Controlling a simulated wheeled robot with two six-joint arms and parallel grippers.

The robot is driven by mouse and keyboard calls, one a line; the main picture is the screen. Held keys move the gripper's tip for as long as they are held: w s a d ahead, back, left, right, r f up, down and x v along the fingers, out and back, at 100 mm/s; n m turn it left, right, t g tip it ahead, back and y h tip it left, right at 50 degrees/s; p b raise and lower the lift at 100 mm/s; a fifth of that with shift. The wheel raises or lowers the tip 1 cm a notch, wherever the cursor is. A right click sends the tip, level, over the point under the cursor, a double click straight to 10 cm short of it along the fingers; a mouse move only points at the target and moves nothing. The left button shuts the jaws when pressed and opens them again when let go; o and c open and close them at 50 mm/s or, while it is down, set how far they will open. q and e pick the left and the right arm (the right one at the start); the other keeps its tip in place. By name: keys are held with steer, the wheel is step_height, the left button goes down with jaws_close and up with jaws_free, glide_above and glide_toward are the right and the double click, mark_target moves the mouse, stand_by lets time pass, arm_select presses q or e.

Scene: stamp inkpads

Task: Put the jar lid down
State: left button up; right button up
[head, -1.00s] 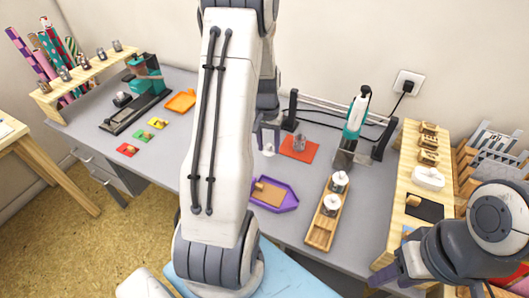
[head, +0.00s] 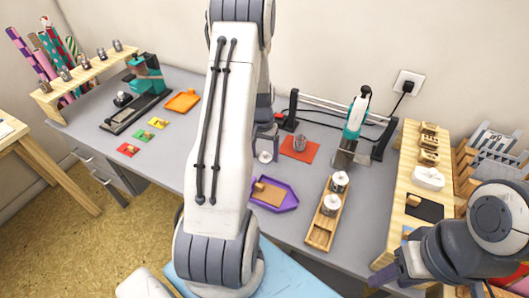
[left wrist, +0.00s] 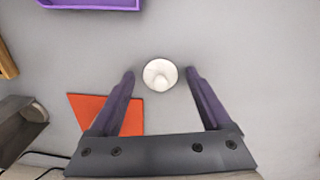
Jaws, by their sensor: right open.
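The white jar lid (head: 264,157), round with a small knob, appears to lie on the grey table left of the orange mat (head: 285,150). My left gripper (head: 264,140) is just behind it in the head view. In the left wrist view the lid (left wrist: 160,75) sits between the tips of my left gripper (left wrist: 160,76), with a gap on each side, so the gripper is open. My right gripper (head: 385,276) is open at the lower right, beside the wooden rack.
A purple tray (head: 289,204) with a wooden stamp lies in front of the lid. A wooden tray (head: 320,238) with two white-topped jars stands to the right. A teal tool on a stand (head: 355,120) is at the back. My left arm hides part of the table.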

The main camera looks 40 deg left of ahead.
arm_select(q)
step_height(320, 180, up, 12)
steer(key=shift+a+r, duration=0.2)
stand_by(0.5)
steer(key=s+d+r+m, duration=0.2)
steer(key=d+r+m, duration=0.1)
steer(key=d, duration=0.8)
steer(key=s+d+r+m, duration=0.1)
steer(key=d+r+m, duration=0.15)
steer(key=d, duration=0.95)
steer(key=s+d+r+m, duration=0.1)
steer(key=s+d+m, duration=0.2)
steer(key=s, duration=0.6)
steer(key=s+d+r+m, duration=0.1)
steer(key=s+d+m, duration=0.2)
steer(key=s+d, duration=0.5)
steer(key=shift+s+d, duration=0.2)
steer(key=shift+s, duration=0.35)
steer(key=shift+r, duration=0.1)
